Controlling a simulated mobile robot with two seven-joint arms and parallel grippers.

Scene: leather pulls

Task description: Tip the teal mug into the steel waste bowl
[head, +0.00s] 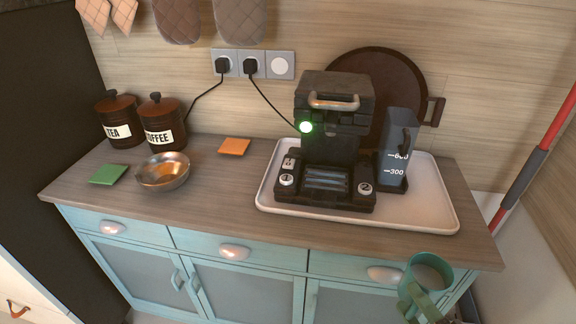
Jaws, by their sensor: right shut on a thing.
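The teal mug (431,271) is at the lower right, in front of the counter's right end and apart from it. It is roughly upright with its open rim facing up; I cannot tell what is inside. My right gripper (416,299) is shut on the mug at its handle side, and partly hides it. The steel waste bowl (150,180) stands on the left part of the counter, well away from the mug, with a brownish patch inside that I cannot make out. My left gripper is out of view.
A white tray (437,211) on the counter holds a black coffee machine (331,145) and a water tank (397,150). TEA (120,118) and COFFEE (163,122) canisters stand behind the bowl. Green (108,174) and orange (235,147) squares lie nearby. Bare counter (222,190) lies between bowl and tray.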

